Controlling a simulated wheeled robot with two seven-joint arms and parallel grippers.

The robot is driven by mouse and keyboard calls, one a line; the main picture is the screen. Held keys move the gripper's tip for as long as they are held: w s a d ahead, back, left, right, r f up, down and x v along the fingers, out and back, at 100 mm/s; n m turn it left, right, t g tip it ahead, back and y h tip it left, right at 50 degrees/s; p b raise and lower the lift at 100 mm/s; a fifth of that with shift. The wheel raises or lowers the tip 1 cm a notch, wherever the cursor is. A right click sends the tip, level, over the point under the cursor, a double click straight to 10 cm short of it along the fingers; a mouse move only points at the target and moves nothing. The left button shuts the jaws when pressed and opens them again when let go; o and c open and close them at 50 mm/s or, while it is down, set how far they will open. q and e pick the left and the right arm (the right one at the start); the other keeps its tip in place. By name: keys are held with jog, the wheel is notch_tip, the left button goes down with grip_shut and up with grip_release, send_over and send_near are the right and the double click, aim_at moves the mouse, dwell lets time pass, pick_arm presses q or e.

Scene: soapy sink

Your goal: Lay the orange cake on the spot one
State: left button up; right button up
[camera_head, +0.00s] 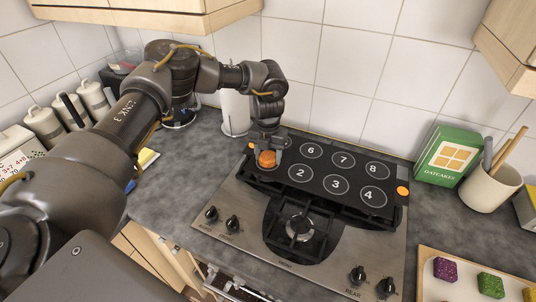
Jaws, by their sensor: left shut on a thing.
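The orange cake (266,158) is small and rounded, held low between the fingers of my left gripper (267,161). My left gripper points down and is shut on it. It is at the left end of a black board (318,176) with numbered white circles, where spot one's place in the row is covered by the gripper and cake. I cannot tell whether the cake touches the board. Spot two (300,173) shows just to the right. My right gripper is not in view.
A green carton (448,155) and a utensil pot (490,188) stand right. A tray (429,262) holds coloured blocks. A white roll (235,112) stands behind my gripper.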

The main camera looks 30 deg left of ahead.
pick_arm(q)
jog(key=o, duration=1.1)
jog(key=shift+w+r, duration=0.1)
jog(key=shift+r, duration=0.4)
notch_tip(320, 180, up, 15)
jog(key=p, duration=0.2)
jog(key=shift+p, duration=0.4)
jog(key=shift+f, duration=0.1)
